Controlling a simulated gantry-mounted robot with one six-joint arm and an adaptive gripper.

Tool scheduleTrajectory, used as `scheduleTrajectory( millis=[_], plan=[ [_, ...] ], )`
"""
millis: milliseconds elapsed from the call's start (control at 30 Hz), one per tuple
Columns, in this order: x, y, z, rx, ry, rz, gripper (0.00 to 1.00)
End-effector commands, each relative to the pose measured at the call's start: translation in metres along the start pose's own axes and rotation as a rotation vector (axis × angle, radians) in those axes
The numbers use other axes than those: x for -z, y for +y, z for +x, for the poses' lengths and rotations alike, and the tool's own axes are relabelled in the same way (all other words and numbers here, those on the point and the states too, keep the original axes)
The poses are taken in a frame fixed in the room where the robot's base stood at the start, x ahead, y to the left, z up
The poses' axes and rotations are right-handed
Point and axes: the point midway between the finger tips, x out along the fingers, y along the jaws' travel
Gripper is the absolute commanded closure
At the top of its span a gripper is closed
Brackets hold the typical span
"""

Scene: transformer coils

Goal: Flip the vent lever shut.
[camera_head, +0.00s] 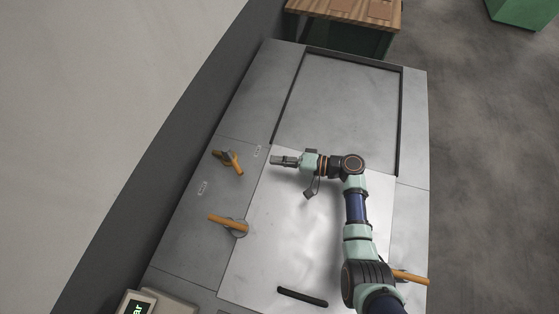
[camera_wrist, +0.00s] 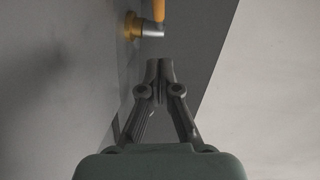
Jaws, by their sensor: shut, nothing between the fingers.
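A small orange lever (camera_head: 231,162) sits on the left strip of the metal cabinet top. A longer orange lever (camera_head: 228,222) on a round grey base lies below it in the head view. No readable label shows which is the vent lever. My gripper (camera_head: 273,160) is to the right of the small lever, apart from it, pointing left. In the wrist view my gripper (camera_wrist: 159,66) is shut and empty. Beyond its fingertips is an orange handle (camera_wrist: 159,10) with a silver shaft (camera_wrist: 151,29) and an orange-yellow collar; a gap separates them.
A black bar handle (camera_head: 302,296) is on the bright panel (camera_head: 280,240). Another orange handle (camera_head: 410,277) is at the right, partly behind my arm. A recessed panel (camera_head: 345,100) lies at the top. A display box (camera_head: 140,303) is at lower left. A wooden-topped bench (camera_head: 345,12) stands beyond.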

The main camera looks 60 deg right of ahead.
Motion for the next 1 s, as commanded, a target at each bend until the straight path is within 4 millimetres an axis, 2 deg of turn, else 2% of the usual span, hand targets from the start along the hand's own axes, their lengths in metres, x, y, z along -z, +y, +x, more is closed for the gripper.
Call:
scheduleTrajectory(
  millis=[33, 200, 267, 400, 600, 1000],
  plan=[
    [-0.001, 0.001, 0.013, 0.001, -0.005, -0.001, 1.00],
    [-0.001, 0.001, 0.050, 0.001, -0.004, -0.001, 1.00],
    [-0.001, 0.001, 0.062, 0.001, -0.003, -0.001, 1.00],
    [-0.018, -0.001, 0.077, 0.001, -0.002, 0.000, 1.00],
    [-0.028, -0.001, 0.086, 0.001, 0.000, -0.001, 1.00],
    [-0.028, 0.000, 0.086, -0.001, 0.007, 0.000, 1.00]
  ],
)
